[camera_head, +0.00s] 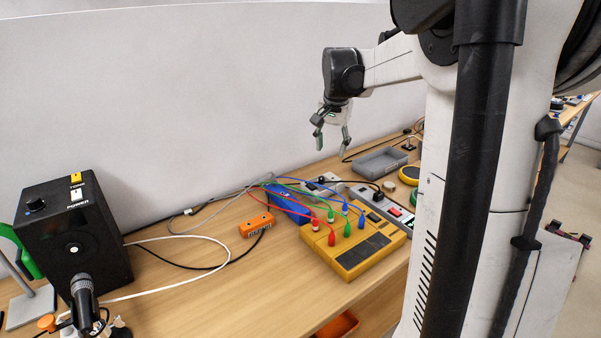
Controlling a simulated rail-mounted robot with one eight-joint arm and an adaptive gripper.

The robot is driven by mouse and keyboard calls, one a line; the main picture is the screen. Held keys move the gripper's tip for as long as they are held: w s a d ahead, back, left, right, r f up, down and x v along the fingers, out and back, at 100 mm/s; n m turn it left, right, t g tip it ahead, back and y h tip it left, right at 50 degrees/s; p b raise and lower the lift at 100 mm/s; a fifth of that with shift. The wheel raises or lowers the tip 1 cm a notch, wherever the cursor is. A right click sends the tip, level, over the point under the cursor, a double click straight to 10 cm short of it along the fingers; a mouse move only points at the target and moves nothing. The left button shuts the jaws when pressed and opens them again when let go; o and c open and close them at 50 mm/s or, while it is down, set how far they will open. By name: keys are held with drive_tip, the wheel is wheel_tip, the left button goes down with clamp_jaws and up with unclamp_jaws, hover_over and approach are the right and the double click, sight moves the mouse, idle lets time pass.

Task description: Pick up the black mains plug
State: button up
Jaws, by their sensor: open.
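My gripper (333,146) hangs open and empty above the back of the bench, fingers pointing down. A small black plug-like piece (379,196) with a black cable sits on a grey unit right of and below my gripper in the picture. Another small black piece (407,132) lies at the far back near the wall, with a black cable. I cannot tell for sure which is the black mains plug; both are small here. My gripper touches neither.
A yellow box (352,262) with red, green and blue leads stands mid-bench beside a blue box (289,204). A grey tray (378,163) lies behind. An orange block (256,225), loose cables and a black speaker (75,240) are at left.

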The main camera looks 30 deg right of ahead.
drive_tip(key=w+d+f+m+g, duration=0.1)
drive_tip(key=d+f+m, duration=0.35)
drive_tip(key=d, duration=0.85)
drive_tip(key=m+g+y, duration=0.1)
drive_tip(key=m, duration=0.1)
hover_over(379, 193)
wheel_tip(379, 193, down, 9)
drive_tip(key=shift+n, duration=0.25)
wheel_tip(379, 193, down, 8)
drive_tip(key=shift+f, duration=0.1)
drive_tip(key=shift+w+d+f, duration=0.1)
drive_tip(key=shift+d+f, duration=0.05)
drive_tip(key=shift+f, duration=1.15)
drive_tip(key=shift+w+d+f, duration=0.1)
drive_tip(key=shift+d+f, duration=0.05)
drive_tip(key=shift+f, duration=1.15)
clamp_jaws()
